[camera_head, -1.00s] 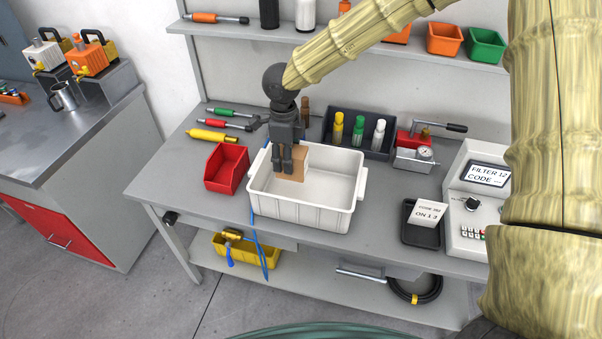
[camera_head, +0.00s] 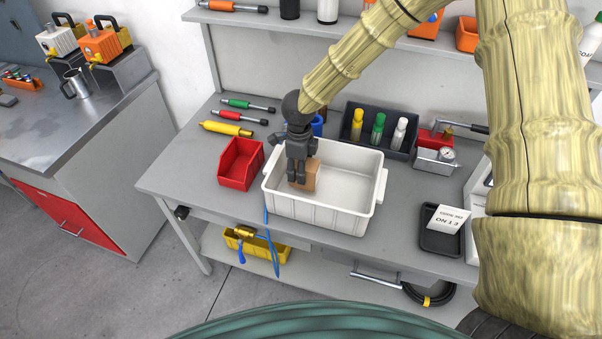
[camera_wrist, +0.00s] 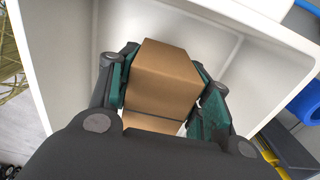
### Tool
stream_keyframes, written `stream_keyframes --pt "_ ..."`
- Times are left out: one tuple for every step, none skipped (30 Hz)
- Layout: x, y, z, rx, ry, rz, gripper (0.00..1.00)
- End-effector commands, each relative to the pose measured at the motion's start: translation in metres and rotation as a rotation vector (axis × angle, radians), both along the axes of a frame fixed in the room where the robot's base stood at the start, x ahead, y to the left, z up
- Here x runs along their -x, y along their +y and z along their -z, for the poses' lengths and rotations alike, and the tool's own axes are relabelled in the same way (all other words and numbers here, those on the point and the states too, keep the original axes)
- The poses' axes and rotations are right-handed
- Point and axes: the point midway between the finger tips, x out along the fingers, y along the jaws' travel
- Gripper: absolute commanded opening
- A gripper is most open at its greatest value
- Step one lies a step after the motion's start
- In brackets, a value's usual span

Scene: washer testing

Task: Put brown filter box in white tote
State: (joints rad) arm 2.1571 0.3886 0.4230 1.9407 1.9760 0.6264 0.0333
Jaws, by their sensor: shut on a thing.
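The brown filter box (camera_head: 310,176) is inside the white tote (camera_head: 315,212), toward its left end. In the wrist view the brown box (camera_wrist: 165,80) sits between the two green-padded fingers of my gripper (camera_wrist: 165,100), with the tote's white walls (camera_wrist: 65,55) around it. My gripper (camera_head: 298,178) points down into the tote and is shut on the box. Whether the box touches the tote floor is hard to tell.
A red bin (camera_head: 240,163) stands left of the tote. A dark rack (camera_head: 352,118) with several bottles is behind it. A black tray (camera_head: 440,240) with a card lies to the right. A blue ring-like object (camera_wrist: 305,103) shows close to the tote.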

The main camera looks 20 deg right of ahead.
Motion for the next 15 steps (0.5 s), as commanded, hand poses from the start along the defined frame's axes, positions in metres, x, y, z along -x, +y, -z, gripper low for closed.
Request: stream_keyframes --pt "-0.001 0.000 0.008 0.002 0.006 -0.001 0.22" --pt "-0.001 0.000 0.012 0.003 0.007 0.000 0.22" --pt "-0.002 0.000 0.018 0.002 0.007 0.000 0.22" --pt "-0.002 0.000 0.022 0.001 0.007 0.000 0.22" --pt "-0.002 0.000 0.025 0.002 0.006 0.000 0.22" --pt "-0.001 -0.001 0.028 0.002 0.005 0.001 0.18" --pt "0.000 -0.001 0.029 0.001 0.004 0.001 0.18" --pt "0.001 -0.001 0.029 0.001 0.003 0.001 0.18" --pt "0.001 -0.001 0.029 0.000 0.001 0.001 0.18" --pt "0.002 -0.001 0.029 0.000 0.000 0.001 0.18" --pt "0.002 0.000 0.029 0.000 0.000 0.000 0.18" --pt "0.001 0.000 0.030 0.000 0.001 0.000 0.18" --pt "0.000 0.000 0.030 0.000 0.002 -0.001 0.18" --pt "0.000 0.000 0.031 0.001 0.003 -0.001 0.18" --pt "-0.001 0.001 0.032 0.000 0.004 -0.001 0.18"
